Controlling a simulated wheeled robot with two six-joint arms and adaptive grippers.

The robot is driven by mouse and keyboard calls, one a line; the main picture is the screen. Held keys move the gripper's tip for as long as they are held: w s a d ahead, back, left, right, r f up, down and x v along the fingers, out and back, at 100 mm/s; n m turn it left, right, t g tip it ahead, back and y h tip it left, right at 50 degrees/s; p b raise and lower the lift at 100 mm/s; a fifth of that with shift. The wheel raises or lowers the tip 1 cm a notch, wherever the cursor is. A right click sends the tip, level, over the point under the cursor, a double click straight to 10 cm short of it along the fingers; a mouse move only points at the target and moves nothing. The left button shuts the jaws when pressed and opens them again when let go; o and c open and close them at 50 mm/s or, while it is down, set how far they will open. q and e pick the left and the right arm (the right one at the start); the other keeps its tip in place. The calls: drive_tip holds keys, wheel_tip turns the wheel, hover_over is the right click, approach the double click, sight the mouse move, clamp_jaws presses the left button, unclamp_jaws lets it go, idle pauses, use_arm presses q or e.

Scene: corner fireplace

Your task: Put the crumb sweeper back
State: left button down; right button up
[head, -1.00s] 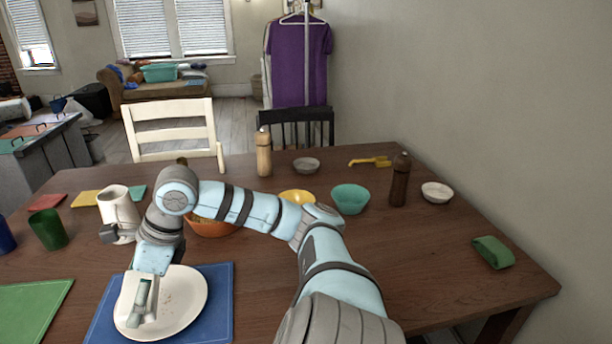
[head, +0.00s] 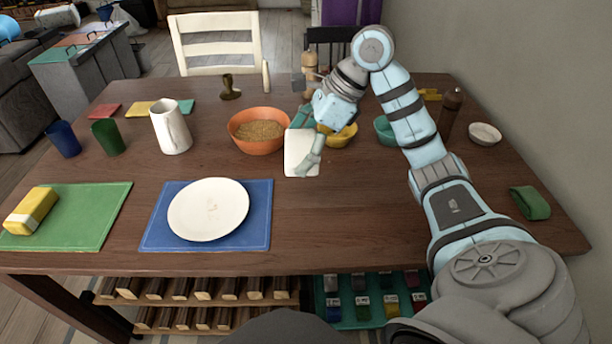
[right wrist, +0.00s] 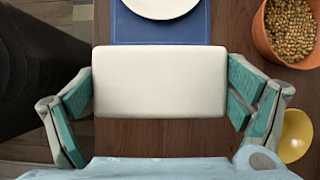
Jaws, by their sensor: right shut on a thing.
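The crumb sweeper, a plain white block (head: 296,152), is in my right gripper (head: 305,142), over the table to the right of the orange bowl. In the right wrist view the sweeper (right wrist: 160,82) spans between the two teal fingers, which press on its short ends. Whether its underside touches the table cannot be told. The white plate (head: 208,210) lies on the blue placemat (head: 259,228), with a small faint mark on it. My left gripper is not in view.
Close to the right gripper are the orange bowl of grain (head: 245,145), the yellow bowl (head: 341,140) and the teal bowl (head: 384,130). A white pitcher (head: 170,127), cups and a green placemat (head: 95,232) are at left.

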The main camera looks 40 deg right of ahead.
sight(296, 212)
wheel_tip(296, 212, down, 16)
drive_tip(key=b, duration=0.4)
drive_tip(key=shift+d+f, duration=0.1)
drive_tip(key=shift+d, duration=0.05)
drive_tip(key=shift+f, duration=0.25)
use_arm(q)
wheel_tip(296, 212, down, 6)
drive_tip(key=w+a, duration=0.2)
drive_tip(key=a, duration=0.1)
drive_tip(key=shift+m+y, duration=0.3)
use_arm(e)
drive_tip(key=shift+r, duration=0.1)
drive_tip(key=o, duration=1)
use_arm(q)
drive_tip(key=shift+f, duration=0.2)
